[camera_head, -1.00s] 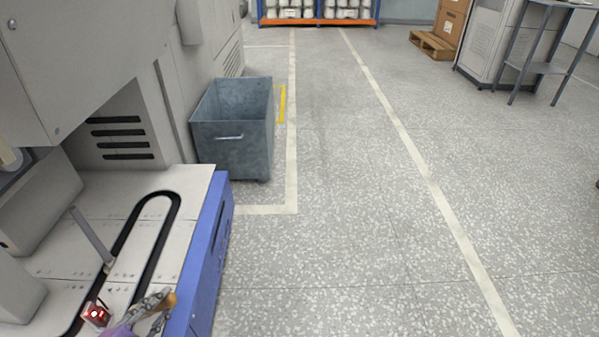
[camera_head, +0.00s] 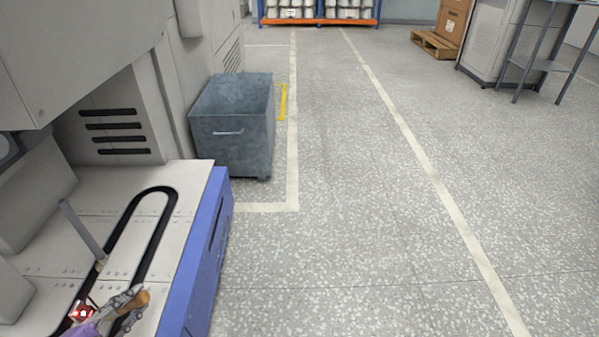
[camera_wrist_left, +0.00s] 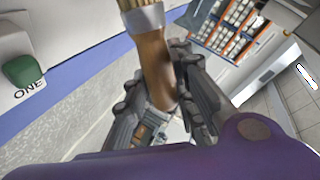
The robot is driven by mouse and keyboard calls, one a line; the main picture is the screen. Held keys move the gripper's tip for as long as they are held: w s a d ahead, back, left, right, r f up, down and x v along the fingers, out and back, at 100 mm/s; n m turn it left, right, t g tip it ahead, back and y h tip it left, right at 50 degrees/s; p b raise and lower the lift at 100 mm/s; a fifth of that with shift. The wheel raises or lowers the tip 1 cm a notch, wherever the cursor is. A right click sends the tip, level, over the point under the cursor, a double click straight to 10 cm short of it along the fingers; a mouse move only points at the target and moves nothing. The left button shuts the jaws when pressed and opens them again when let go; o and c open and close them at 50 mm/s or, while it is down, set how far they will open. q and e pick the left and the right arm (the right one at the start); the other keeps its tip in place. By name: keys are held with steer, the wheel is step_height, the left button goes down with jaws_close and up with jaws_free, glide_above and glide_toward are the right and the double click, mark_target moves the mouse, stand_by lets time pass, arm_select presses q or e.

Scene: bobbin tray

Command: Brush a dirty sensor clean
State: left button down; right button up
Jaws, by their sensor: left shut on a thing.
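A small red sensor (camera_head: 82,313) with a lit white-red face sits on the machine's pale top at the bottom left of the head view. My left gripper (camera_head: 128,303) is just right of it, shut on a brush. The brush's brown wooden handle (camera_head: 142,298) sticks out of the fingers. In the left wrist view, the brush (camera_wrist_left: 152,58) stands between the gripper's fingers (camera_wrist_left: 165,95), with a metal band and pale bristles at the top edge. I cannot tell whether the bristles touch the sensor, nor how dirty it is. My right gripper is not in view.
The machine top carries a black looped track (camera_head: 165,215) and a slanted grey rod (camera_head: 85,232). Its front is a blue panel (camera_head: 205,250). A grey metal bin (camera_head: 235,145) stands behind. The floor to the right is open. The wrist view shows a green button (camera_wrist_left: 24,70).

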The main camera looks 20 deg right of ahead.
arm_select(q)
steer(key=shift+w+a, duration=0.15)
steer(key=shift+a, duration=0.3)
stand_by(0.3)
